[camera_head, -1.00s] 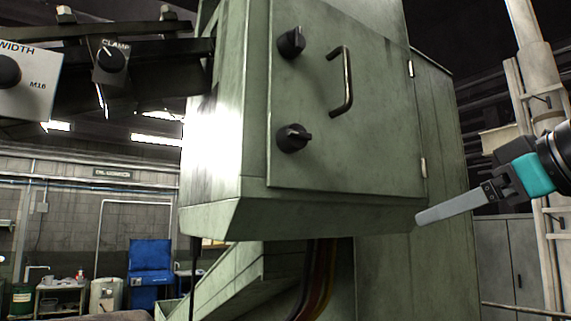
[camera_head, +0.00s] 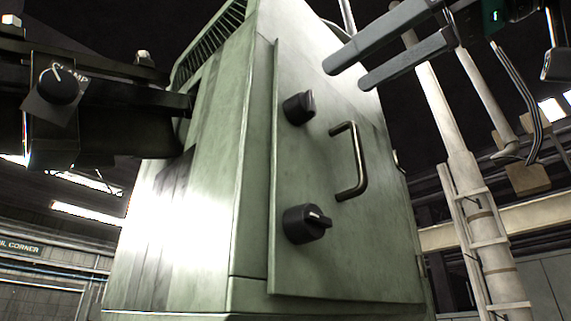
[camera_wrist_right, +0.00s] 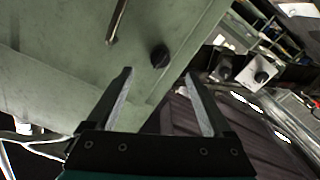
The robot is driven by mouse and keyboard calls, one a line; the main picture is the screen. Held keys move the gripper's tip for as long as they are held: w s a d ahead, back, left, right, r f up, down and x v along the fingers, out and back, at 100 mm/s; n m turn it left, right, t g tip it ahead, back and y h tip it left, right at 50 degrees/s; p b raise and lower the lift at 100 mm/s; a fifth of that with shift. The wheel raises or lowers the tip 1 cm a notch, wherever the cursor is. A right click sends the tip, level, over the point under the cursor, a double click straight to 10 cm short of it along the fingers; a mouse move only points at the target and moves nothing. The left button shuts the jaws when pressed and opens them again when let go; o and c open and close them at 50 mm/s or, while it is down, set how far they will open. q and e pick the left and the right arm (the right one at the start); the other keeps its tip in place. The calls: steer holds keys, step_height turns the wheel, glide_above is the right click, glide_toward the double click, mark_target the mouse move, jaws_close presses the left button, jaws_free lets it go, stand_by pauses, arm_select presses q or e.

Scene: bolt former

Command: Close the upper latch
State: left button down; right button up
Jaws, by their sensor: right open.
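The upper latch (camera_head: 298,107) is a black round knob on the green cabinet door (camera_head: 330,260), left of the metal handle's upper end. Its grip ridge looks roughly upright. The lower latch (camera_head: 306,224) is a similar knob whose ridge points right. My right gripper (camera_head: 345,76) is open and empty, above and right of the upper latch, its two grey fingers pointing left and apart from it. In the right wrist view a black latch (camera_wrist_right: 160,56), apparently the upper one, shows beyond and between the fingertips (camera_wrist_right: 158,73). My left gripper is not in view.
The metal handle (camera_head: 355,160) stands out from the door, right of the latches. A dark beam with a clamp knob (camera_head: 58,84) reaches the cabinet from the left. A white post with a ladder (camera_head: 470,200) stands at right. The space before the door is clear.

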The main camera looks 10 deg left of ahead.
mark_target(313, 100)
steer(key=x, duration=0.7)
steer(key=shift+f, duration=0.1)
steer(key=shift+w+a+m, duration=0.1)
steer(key=shift+w+m, duration=0.05)
steer(key=shift+m, duration=3.65)
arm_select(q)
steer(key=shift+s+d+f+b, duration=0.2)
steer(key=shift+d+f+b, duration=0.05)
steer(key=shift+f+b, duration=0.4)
arm_select(e)
steer(key=shift+m, duration=1.7)
